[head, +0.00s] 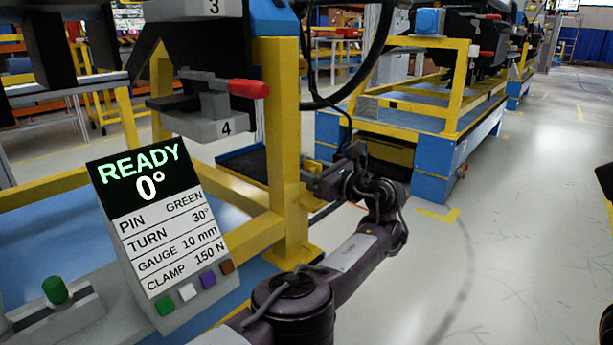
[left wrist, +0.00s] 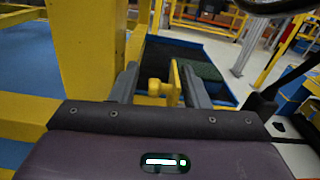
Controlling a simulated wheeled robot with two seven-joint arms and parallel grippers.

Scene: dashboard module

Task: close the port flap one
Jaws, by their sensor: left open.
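A thin yellow plate (left wrist: 174,82) with a round yellow knob (left wrist: 157,88) stands between the fingers of my left gripper (left wrist: 163,88) in the left wrist view. It looks like the port flap, seen nearly edge-on. The gripper is open, one finger on each side, and I cannot tell whether either finger touches it. In the head view my left gripper (head: 317,178) is just right of a yellow post (head: 284,150), where the flap is too small to make out clearly. No number on the flap can be read. My right gripper is not in view.
A display panel (head: 160,220) reads READY and 0°, with several coloured buttons below it. A red-handled clamp (head: 215,100) hangs above, left of the post. A dark blue tray (left wrist: 215,55) lies beyond the fingers. The floor (head: 480,260) at right is clear.

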